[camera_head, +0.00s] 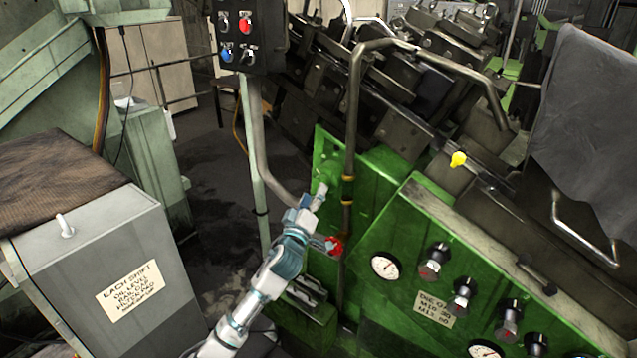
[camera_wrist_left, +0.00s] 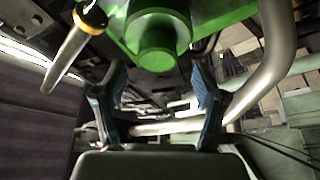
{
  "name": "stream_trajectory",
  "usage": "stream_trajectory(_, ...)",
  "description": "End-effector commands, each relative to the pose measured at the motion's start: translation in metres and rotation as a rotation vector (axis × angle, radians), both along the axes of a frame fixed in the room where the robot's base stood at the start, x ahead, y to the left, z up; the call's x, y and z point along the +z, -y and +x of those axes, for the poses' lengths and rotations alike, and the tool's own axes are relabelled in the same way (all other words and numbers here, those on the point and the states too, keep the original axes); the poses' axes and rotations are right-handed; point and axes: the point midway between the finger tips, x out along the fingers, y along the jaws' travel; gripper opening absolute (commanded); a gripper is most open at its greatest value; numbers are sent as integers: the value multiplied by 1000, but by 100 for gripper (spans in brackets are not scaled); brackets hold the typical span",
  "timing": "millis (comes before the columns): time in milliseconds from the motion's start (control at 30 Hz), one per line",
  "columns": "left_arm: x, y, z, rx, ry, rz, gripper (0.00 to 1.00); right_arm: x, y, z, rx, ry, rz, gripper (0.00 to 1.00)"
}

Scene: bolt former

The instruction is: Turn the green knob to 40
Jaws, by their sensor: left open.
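The green knob (camera_wrist_left: 157,42) shows in the left wrist view as a thick green cylinder on a green plate, at the top middle. In the head view it appears as a green part (camera_head: 328,171) on the green panel, just beyond my gripper. My left gripper (camera_head: 316,196) is open and empty, reaching up toward that panel. In the left wrist view its two blue-padded fingers (camera_wrist_left: 160,92) stand apart below the knob, with a gap visible between them and it. No scale numbers are readable. My right gripper is out of view.
A bent pipe (camera_head: 352,130) runs upright beside the knob and also shows in the left wrist view (camera_wrist_left: 275,55). A red knob (camera_head: 334,246) sits close to my left wrist. Gauges (camera_head: 385,266) and black knobs (camera_head: 434,261) line the green cabinet. A grey cabinet (camera_head: 110,280) stands left.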

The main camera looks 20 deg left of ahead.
Motion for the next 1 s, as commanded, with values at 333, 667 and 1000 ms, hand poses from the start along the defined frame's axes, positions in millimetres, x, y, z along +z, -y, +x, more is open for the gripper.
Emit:
stream_trajectory(333, 11, 3, 39, -1, -1, 0, 71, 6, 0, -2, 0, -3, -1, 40)
stream_trajectory(667, 11, 3, 41, -1, -1, 0, 66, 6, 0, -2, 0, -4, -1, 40)
stream_trajectory(1000, 10, 3, 42, 0, -1, 0, 11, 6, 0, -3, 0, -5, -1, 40)
